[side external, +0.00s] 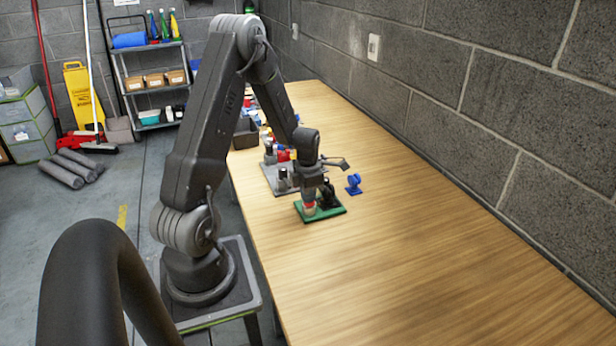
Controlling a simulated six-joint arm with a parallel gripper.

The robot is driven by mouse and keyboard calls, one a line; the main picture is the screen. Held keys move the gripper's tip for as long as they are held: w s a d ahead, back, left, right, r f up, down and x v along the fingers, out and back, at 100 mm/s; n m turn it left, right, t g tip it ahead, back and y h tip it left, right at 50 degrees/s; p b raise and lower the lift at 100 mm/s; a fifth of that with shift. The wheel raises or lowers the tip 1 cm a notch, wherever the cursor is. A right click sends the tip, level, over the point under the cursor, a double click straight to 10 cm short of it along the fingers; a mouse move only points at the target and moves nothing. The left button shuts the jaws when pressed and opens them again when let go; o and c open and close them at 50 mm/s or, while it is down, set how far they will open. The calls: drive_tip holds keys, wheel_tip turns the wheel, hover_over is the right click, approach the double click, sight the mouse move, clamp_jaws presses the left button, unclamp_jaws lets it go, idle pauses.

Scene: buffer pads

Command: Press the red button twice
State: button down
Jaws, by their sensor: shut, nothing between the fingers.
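The fingers hold nothing. A black part (327,194) stands on the same green plate, just right of my gripper.
A small blue piece (353,184) stands on the table right of the plate. A grey board (270,177) with several upright pieces lies behind it. A dark bin (246,134) is farther back. The table's right and front are clear. A block wall (480,90) borders its right side.

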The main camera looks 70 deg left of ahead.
wheel_tip(320, 180, up, 14)
idle(0.4)
drive_tip(key=shift+s+f, duration=0.1)
drive_tip(key=shift+f, duration=0.05)
idle(0.5)
drive_tip(key=shift+w+a+r, duration=0.1)
drive_tip(key=shift+w+r, duration=0.1)
drive_tip(key=shift+r, duration=0.25)
drive_tip(key=shift+w+a+r, duration=0.1)
drive_tip(key=shift+w+r, duration=0.05)
drive_tip(key=shift+r, duration=0.25)
wheel_tip(320, 180, down, 14)
drive_tip(key=shift+f, duration=0.1)
